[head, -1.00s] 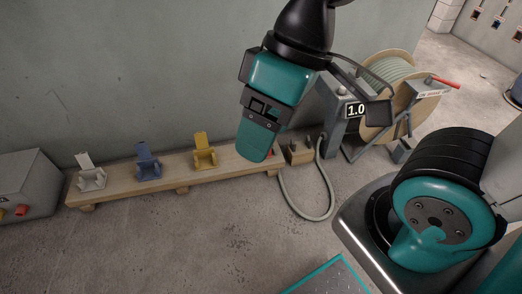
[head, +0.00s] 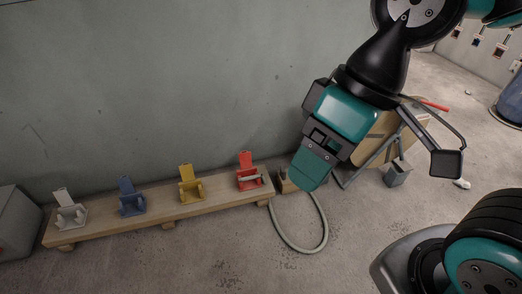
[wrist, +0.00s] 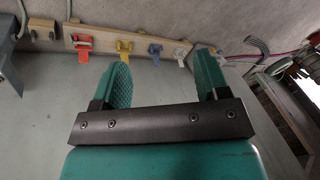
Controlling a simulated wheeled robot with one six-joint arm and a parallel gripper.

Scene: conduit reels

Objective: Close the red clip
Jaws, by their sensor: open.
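The red clip (head: 248,182) is at the right end of a wooden rail (head: 160,217) on the floor against the wall. Its flap (head: 245,160) stands upright, so it is open. A short pale piece of conduit seems to lie across its base. The red clip also shows at the upper left of the wrist view (wrist: 83,44). My gripper (wrist: 163,74) is open, with nothing between its fingers. In the head view my gripper (head: 311,170) is to the right of the red clip and nearer the camera, apart from it.
Yellow (head: 191,190), blue (head: 131,203) and white (head: 71,214) clips stand left along the rail, flaps up. A grey hose (head: 322,235) loops from a block at the rail's right end. A reel stand is behind my arm. Floor before the rail is clear.

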